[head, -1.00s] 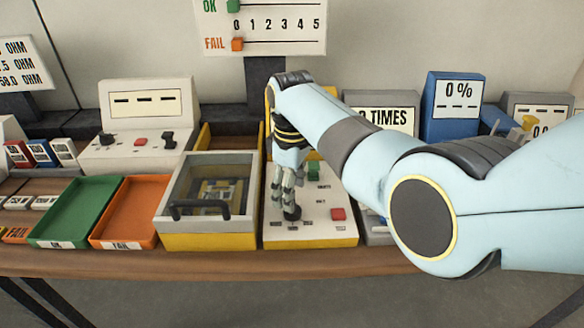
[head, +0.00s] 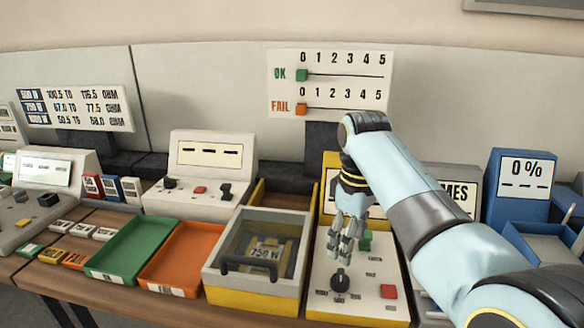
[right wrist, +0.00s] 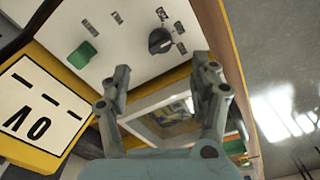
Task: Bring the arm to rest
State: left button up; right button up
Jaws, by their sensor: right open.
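My right gripper (head: 347,238) is open and empty, pointing down over the white and yellow control panel (head: 385,312). Its fingertips are just behind and above the black knob (head: 340,281), apart from it in the picture. A red button (head: 388,291) and a green switch (head: 366,241) are on the same panel. In the right wrist view the two spread fingers (right wrist: 163,78) have nothing between them; the knob (right wrist: 160,41) and green switch (right wrist: 82,55) show beyond. My left gripper is not in view.
A glass-lidded box (head: 256,291) with a part marked 750 W stands left of the panel. Green (head: 100,268) and orange (head: 152,275) trays lie further left. A blue display (head: 521,178) stands right. A scoreboard (head: 330,82) is behind. Space above the trays is free.

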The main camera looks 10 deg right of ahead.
jog(key=s+d+f, duration=0.1)
jog(key=s, duration=0.1)
jog(key=s+d+f+m, duration=0.1)
jog(key=s+d+f, duration=0.1)
jog(key=s+d+f+m, duration=0.1)
jog(key=s, duration=0.2)
jog(key=shift+d+f+t, duration=0.2)
jog(key=shift+t, duration=0.1)
jog(key=s+d+r+m+t, duration=0.1)
jog(key=s+d+r+m, duration=0.1)
jog(key=s, duration=0.6)
jog(key=s+d+r+m+t, duration=0.1)
jog(key=s+d+r+m, duration=0.1)
jog(key=s, duration=0.7)
jog(key=s+d+r+m+t, duration=0.1)
jog(key=s+d+r+m, duration=0.15)
jog(key=s, duration=0.55)
notch_tip(320, 180, down, 39)
jog(key=s+d+g+h+b, duration=0.1)
jog(key=s+d+g+b, duration=0.15)
jog(key=b, duration=0.75)
jog(key=s+f+b, duration=0.7)
jog(key=s+f, duration=1)
jog(key=f, duration=0.3)
jog(key=shift+s+d+f, duration=0.25)
jog(key=shift+s+f, duration=0.1)
jog(key=shift+s, duration=0.05)
